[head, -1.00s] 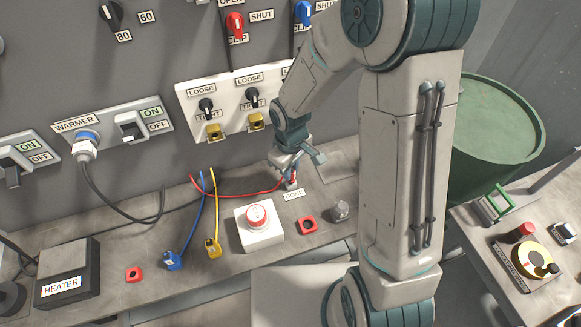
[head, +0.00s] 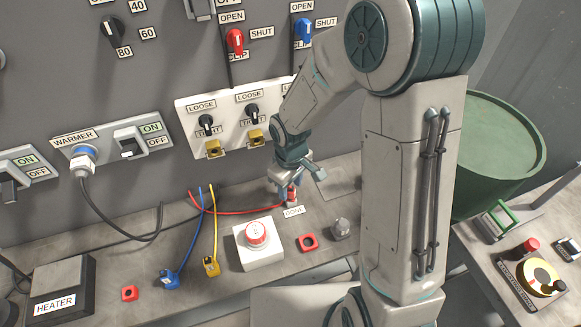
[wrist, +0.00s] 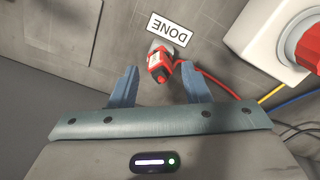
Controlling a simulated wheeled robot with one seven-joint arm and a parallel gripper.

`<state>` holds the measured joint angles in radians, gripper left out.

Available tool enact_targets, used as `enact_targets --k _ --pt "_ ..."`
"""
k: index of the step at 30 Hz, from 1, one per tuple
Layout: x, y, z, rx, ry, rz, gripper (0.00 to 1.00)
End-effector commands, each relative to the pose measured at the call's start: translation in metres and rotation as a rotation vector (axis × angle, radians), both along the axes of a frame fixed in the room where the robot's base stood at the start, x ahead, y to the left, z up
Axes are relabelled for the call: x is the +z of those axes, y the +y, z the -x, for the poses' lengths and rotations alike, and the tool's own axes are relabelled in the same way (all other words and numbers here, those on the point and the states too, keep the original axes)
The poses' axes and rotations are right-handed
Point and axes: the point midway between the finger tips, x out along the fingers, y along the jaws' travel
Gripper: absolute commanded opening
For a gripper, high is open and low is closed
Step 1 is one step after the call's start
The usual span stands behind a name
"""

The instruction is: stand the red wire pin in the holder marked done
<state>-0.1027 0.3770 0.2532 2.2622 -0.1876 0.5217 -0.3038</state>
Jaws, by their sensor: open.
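The red wire pin (wrist: 160,68) stands in a small grey holder beside the DONE label (wrist: 170,29) in the wrist view. In the head view the pin (head: 292,194) shows just below my gripper, and the DONE label (head: 294,212) lies in front of it. The red wire (head: 235,213) runs left from the pin along the bench. My gripper (wrist: 157,84) is open, with one blue finger on each side of the pin and a gap to both. The holder is mostly hidden under the pin.
A white box with a red button (head: 257,236) stands left of the label. Blue (head: 169,279) and yellow (head: 211,266) plugs with wires lie farther left. The panel wall rises close behind.

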Motion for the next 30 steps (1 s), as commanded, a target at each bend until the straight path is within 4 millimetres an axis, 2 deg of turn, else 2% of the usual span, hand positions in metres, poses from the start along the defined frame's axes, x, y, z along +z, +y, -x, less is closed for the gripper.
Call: enact_targets --k 15,21,30 --pt "0.105 0.000 -0.001 0.000 -0.006 -0.002 0.43" --pt "0.123 0.000 0.000 -0.001 -0.001 -0.001 0.43" --pt "0.126 0.000 0.000 -0.001 0.001 -0.001 0.43"
